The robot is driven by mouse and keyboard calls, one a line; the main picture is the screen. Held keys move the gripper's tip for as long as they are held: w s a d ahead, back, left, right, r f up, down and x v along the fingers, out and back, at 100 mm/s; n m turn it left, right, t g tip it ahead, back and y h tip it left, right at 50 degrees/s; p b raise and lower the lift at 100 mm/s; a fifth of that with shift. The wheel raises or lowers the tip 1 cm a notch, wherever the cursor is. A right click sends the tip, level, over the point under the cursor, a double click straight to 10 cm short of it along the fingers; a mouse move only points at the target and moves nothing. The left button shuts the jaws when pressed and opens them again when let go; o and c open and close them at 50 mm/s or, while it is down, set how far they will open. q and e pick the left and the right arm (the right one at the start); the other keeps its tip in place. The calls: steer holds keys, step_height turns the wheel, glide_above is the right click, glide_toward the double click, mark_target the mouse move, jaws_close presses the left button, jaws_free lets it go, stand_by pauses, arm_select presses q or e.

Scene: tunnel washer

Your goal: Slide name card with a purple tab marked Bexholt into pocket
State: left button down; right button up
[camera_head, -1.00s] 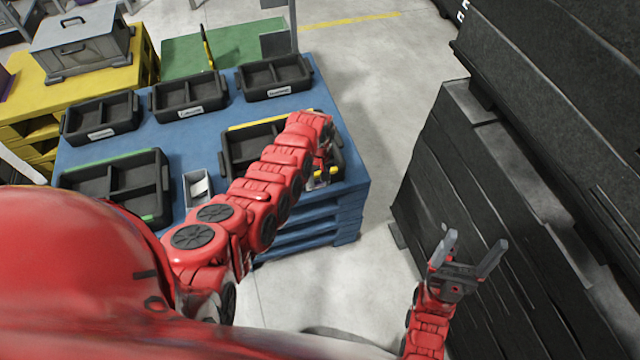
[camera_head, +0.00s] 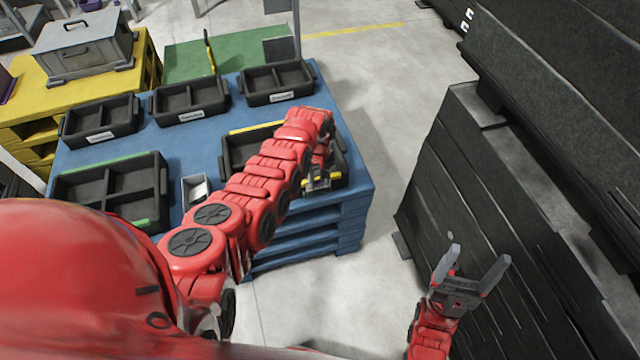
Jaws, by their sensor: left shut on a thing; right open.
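My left gripper (camera_head: 318,182) is at the near right edge of a black tray with yellow strips (camera_head: 232,160), on the blue pallet table. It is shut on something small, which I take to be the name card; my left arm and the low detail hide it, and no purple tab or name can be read. The pocket cannot be made out; the near face of that tray is partly behind my arm. My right gripper (camera_head: 478,264) is open and empty, low at the right, away from the table.
Three black trays (camera_head: 188,117) with white labels line the table's (camera_head: 190,140) far side. A divided tray with green strips (camera_head: 163,190) and a small metal box (camera_head: 190,200) stand at the near left. Dark stacked panels (camera_head: 470,190) rise beside my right gripper. Floor between is clear.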

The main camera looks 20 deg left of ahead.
arm_select(q)
steer(key=shift+w+a+f+b, duration=0.25)
steer(key=shift+f+b, duration=0.35)
steer(key=shift+b, duration=0.5)
steer(key=shift+w+a+f+b, duration=0.1)
steer(key=shift+w+f+b, duration=0.2)
steer(key=shift+f+b, duration=0.55)
steer(key=shift+w+a+f+b, duration=0.25)
steer(key=shift+f+b, duration=0.1)
steer(key=shift+b, duration=1)
steer(key=shift+d, duration=0.1)
steer(key=shift+f, duration=0.1)
steer(key=shift+f, duration=0.3)
steer(key=shift+f+b, duration=0.45)
steer(key=shift+b, duration=0.15)
steer(key=shift+c, duration=1.8)
jaws_free()
